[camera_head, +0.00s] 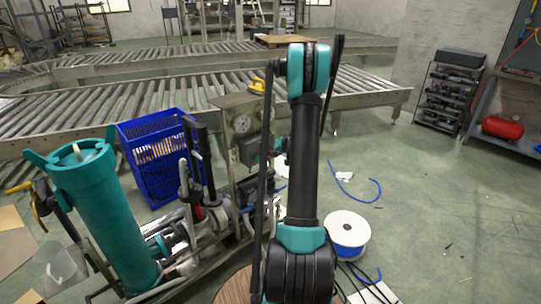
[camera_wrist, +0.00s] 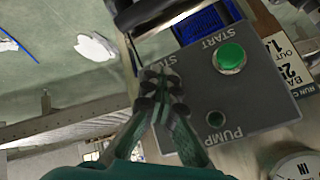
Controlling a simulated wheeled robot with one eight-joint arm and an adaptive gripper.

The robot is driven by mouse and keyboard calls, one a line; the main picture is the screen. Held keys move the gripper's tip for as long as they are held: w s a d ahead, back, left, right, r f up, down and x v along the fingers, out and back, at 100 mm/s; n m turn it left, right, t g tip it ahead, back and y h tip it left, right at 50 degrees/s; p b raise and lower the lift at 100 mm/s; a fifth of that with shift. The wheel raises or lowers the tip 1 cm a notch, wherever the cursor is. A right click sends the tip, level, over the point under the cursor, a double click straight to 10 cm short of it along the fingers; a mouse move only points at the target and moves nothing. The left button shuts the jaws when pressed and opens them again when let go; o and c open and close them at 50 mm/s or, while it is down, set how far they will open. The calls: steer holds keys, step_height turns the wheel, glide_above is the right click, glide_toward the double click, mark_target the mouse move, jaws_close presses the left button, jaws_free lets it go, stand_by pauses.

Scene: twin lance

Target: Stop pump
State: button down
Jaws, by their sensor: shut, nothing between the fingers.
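The grey pump control box (camera_wrist: 262,96) fills the right of the wrist view. It carries the words START, PUMP and a partly covered word beginning "STO". A large green button (camera_wrist: 229,57) is by START. The fingers hide whatever is under that lettering. I cannot tell if the tips touch the box. In the head view my arm hides part of this area, and the gripper cannot be made out clearly.
The pump rig's upright panel with a gauge (camera_head: 241,123) stands left of my arm. A teal cylinder (camera_head: 108,222) and blue crate (camera_head: 153,158) are further left. A cable spool (camera_head: 347,234) is on the floor at right. Roller conveyors (camera_head: 180,97) cross behind.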

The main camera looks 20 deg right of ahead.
steer(key=shift+s, duration=0.15)
steer(key=shift+s+d, duration=0.3)
steer(key=shift+s, duration=0.4)
steer(key=shift+s+d, duration=0.3)
steer(key=shift+s, duration=0.5)
steer(key=shift+s+d, duration=0.25)
steer(key=shift+s, duration=0.5)
steer(key=shift+s+d, duration=0.3)
steer(key=shift+s, duration=0.5)
